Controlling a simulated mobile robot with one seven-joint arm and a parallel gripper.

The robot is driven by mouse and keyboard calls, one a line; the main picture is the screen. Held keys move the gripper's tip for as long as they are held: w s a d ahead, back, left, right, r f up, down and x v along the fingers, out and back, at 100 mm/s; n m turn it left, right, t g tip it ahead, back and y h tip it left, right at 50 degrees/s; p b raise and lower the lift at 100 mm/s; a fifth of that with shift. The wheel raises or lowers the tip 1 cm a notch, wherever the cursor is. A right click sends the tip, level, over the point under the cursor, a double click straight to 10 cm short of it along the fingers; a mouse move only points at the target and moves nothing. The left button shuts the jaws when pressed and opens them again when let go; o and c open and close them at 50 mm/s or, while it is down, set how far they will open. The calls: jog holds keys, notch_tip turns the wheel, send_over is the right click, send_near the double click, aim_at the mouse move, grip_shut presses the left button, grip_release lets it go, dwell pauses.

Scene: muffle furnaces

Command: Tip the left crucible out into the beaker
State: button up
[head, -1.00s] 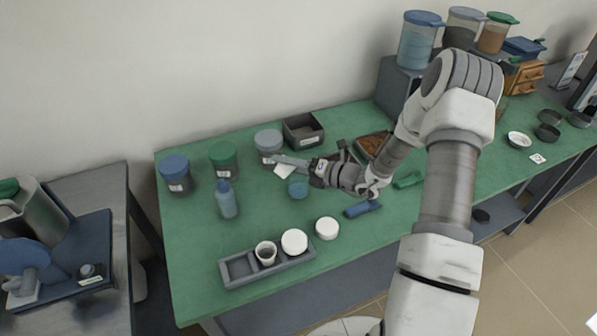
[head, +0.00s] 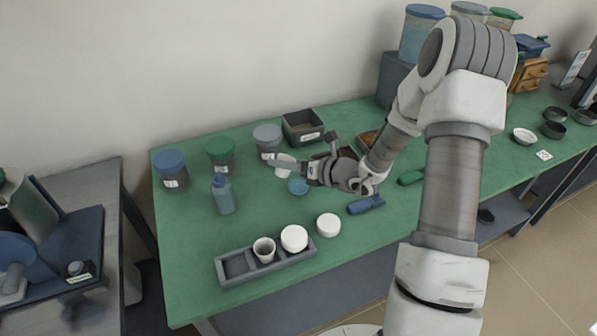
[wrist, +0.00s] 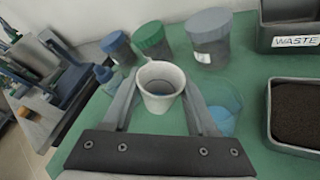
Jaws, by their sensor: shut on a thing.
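My gripper (wrist: 157,100) is shut on a small white crucible (wrist: 161,78), held between its two fingers. In the head view the held crucible (head: 285,162) is just behind the beaker (head: 298,186). The clear beaker (wrist: 224,112) has blue in its bottom and stands right of the crucible in the wrist view. The grey rack (head: 232,267) at the table's front has an empty left slot, a white crucible (head: 264,249) in the middle and a white lidded one (head: 294,238) at right.
Three lidded jars, blue (head: 170,168), green (head: 221,154) and grey (head: 267,138), stand behind. A blue bottle (head: 223,194) is left of the beaker. A waste bin (head: 303,127) and a tray of dark grains (wrist: 302,117) are right. A white round piece (head: 328,225) lies near the rack.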

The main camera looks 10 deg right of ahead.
jog(key=shift+f+n+b, duration=0.2)
jog(key=shift+n+b, duration=0.25)
jog(key=shift+n, duration=0.05)
grip_shut()
jog(key=shift+s+a+f+n+h+b, duration=0.1)
jog(key=shift+a+f+n+h+b, duration=0.2)
jog(key=shift+b, duration=0.9)
jog(key=n+b, duration=0.1)
jog(key=b, duration=0.1)
jog(key=t+h+b, duration=0.1)
jog(key=b, duration=0.1)
jog(key=shift+s+a+f+n, duration=0.15)
jog(key=shift+f+n, duration=0.1)
jog(key=shift+n, duration=0.15)
jog(key=shift+r+b, duration=0.1)
jog(key=shift+b, duration=0.35)
jog(key=shift+r, duration=0.25)
